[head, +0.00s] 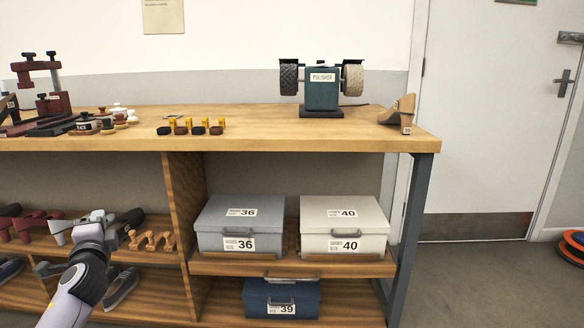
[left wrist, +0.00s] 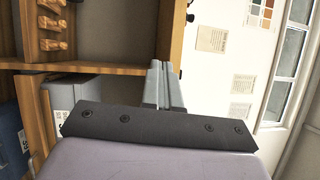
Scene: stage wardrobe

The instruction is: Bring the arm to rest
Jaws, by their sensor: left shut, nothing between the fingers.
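My left arm comes in from the lower left of the head view. Its gripper (head: 66,229) is shut and empty, in front of the left shelves below the bench top. In the left wrist view the two grey fingers (left wrist: 165,86) lie together with nothing between them. My right gripper is in neither view.
The wooden bench (head: 270,140) bears a teal polisher (head: 322,90), a dark red press (head: 50,90) and several small brushes (head: 190,126). Boxes marked 36 (head: 240,226), 40 (head: 343,225) and 39 (head: 283,298) sit on shelves below. Shoes (head: 122,288) lie near my gripper. Floor at right is partly clear.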

